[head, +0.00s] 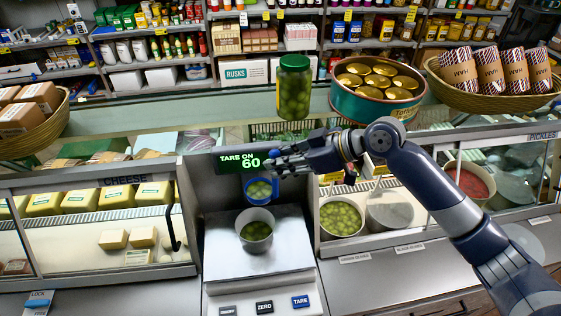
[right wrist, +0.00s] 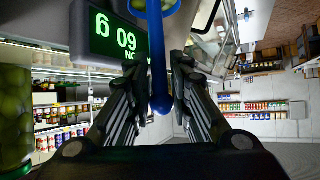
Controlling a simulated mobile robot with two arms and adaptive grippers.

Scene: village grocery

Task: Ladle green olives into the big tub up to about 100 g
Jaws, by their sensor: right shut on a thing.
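My right gripper (head: 272,162) is shut on the handle of a blue ladle (head: 262,200). The ladle bowl holds green olives and hangs above a tub (head: 243,218) on the scale (head: 285,258); the tub has some olives in it. The scale display (head: 228,160) reads "TARE ON" and 60, its right end hidden by my gripper. In the right wrist view the blue handle (right wrist: 157,70) runs between the fingers (right wrist: 158,75), and the display (right wrist: 112,35) appears upside down. A pan of green olives (head: 321,225) sits in the counter right of the scale. My left gripper is not in view.
A jar of olives (head: 293,90) and a large round tin (head: 350,108) stand on the glass counter top behind my right arm. Cheese lies in the left case (head: 60,226). Scale buttons (head: 264,307) are at the front.

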